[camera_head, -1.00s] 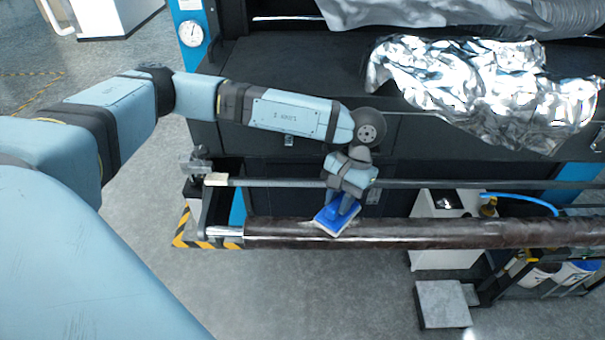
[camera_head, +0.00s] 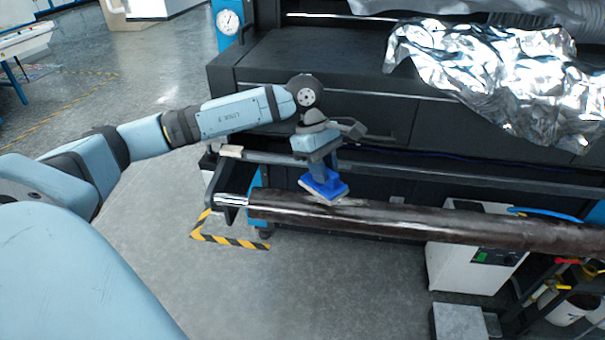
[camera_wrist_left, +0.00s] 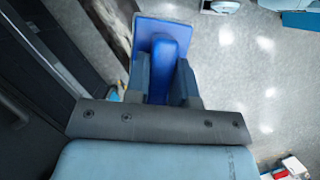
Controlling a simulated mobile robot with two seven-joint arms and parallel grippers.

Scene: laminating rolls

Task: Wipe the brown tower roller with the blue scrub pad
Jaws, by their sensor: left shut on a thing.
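The brown tower roller (camera_head: 430,222) runs from the middle of the head view to its right edge, with a shiny metal shaft at its left end. Its surface is dark brown with pale, glossy streaks. My left gripper (camera_head: 325,170) is shut on the handle of the blue scrub pad (camera_head: 322,187). The pad sits tilted at the top of the roller near its left end; I cannot tell if it presses on it. In the left wrist view the blue pad (camera_wrist_left: 147,32) shows between the two fingers (camera_wrist_left: 162,82). My right gripper is not in view.
A thin grey rail (camera_head: 420,176) runs behind the roller, in front of the black machine (camera_head: 300,60). Crumpled silver foil (camera_head: 480,75) hangs over the machine at right. A white box (camera_head: 470,255) and buckets stand below the roller. The floor at left is open.

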